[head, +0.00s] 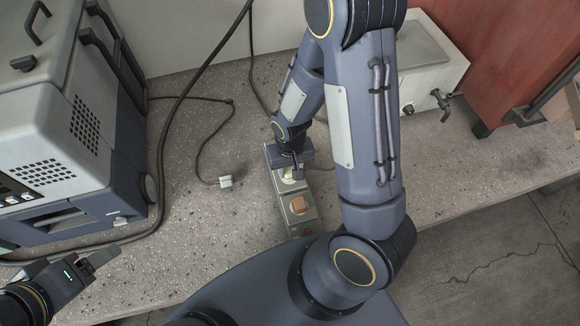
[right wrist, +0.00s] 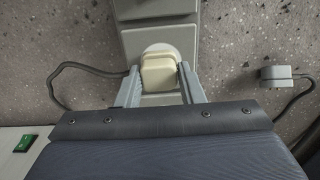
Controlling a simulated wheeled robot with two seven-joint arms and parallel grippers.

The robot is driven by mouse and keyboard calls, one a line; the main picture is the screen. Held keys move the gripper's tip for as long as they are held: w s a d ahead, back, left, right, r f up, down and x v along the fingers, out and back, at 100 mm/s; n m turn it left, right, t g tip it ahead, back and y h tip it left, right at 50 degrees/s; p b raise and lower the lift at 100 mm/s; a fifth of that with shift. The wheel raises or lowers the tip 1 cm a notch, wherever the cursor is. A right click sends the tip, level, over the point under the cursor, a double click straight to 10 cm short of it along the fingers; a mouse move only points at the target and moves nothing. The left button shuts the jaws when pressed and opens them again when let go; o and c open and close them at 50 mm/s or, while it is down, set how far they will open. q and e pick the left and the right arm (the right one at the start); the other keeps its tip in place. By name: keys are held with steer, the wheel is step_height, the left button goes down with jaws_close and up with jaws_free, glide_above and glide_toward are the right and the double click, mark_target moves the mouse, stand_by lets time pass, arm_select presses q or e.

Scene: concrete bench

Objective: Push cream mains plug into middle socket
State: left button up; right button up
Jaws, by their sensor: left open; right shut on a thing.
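The cream mains plug (right wrist: 160,75) sits between the fingers of my right gripper (head: 293,167), which is shut on it. In the head view the cream plug (head: 292,178) is partly hidden by the gripper. It is over the middle part of the grey socket strip (head: 281,190), with a pale round face just beyond it in the right wrist view. I cannot tell how deep it sits in the socket. A tan plug (head: 299,205) is in the near end of the strip. The far end is hidden by my gripper. My left gripper (head: 100,257) is open and empty at the lower left.
A loose white plug (head: 225,182) with a dark cord lies on the bench left of the strip. A grey and white machine (head: 70,120) stands at the left, with a black cable beside it. A white tank with a tap (head: 430,75) and a red box (head: 500,50) stand at the back right.

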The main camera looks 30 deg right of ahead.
mark_target(290, 170)
steer(key=shift+f, duration=0.25)
steer(key=o, duration=1.2)
steer(key=shift+c, duration=0.2)
step_height(290, 170, up, 8)
steer(key=shift+f+p, duration=0.1)
steer(key=shift+p, duration=0.2)
steer(key=shift+d, duration=0.1)
steer(key=shift+s+r, duration=0.1)
steer(key=shift+r, duration=0.25)
steer(key=s+r+t+y, duration=0.1)
steer(key=s+r+t, duration=0.1)
steer(key=s+r, duration=0.3)
steer(key=s+a+r+n+t+y, duration=0.1)
steer(key=s+r+t+y, duration=0.1)
steer(key=s+r, duration=0.4)
step_height(290, 170, up, 5)
steer(key=shift+s+a+r+t+y, duration=0.15)
steer(key=shift+s+t+y, duration=0.15)
steer(key=shift+t, duration=0.5)
